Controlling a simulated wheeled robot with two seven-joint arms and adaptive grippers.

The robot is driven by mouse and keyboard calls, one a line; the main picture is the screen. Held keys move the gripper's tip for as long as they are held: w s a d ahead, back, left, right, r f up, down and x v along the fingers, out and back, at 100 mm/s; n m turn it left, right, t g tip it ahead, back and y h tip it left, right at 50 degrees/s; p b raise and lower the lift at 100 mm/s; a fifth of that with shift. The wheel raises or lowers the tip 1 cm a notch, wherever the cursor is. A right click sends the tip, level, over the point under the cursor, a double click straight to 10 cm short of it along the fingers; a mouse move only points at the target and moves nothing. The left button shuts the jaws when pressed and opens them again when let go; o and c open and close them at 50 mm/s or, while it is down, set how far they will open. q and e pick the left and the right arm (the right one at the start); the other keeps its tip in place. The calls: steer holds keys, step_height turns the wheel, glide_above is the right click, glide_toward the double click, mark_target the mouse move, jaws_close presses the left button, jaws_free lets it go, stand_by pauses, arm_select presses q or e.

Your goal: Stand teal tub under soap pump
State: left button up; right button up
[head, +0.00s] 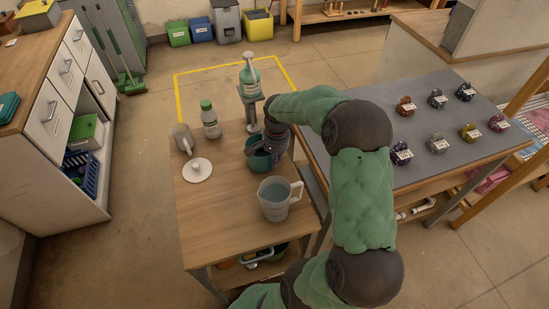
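The teal tub (259,163) is on or just above the wooden table, in front of the soap pump's stand. The soap pump (248,78) is a green bottle with a white pump top, raised on a grey stand (251,112). My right gripper (260,151) is at the tub's rim, its dark fingers overlapping the tub's upper part. Whether the fingers are closed on the rim cannot be made out. The gripper and forearm hide part of the tub and the area right of the stand. My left gripper is out of view.
A clear measuring jug (274,203) stands close in front of the tub. A green-capped bottle (210,122), a grey mug (182,138) and a white lid (197,170) are to the left. The table's (215,235) front left is clear. A grey table (440,105) with several small labelled items stands right.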

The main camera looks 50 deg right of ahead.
step_height(320, 180, up, 12)
steer(key=p, duration=0.4)
steer(key=shift+s+r, duration=0.15)
steer(key=shift+s, duration=0.15)
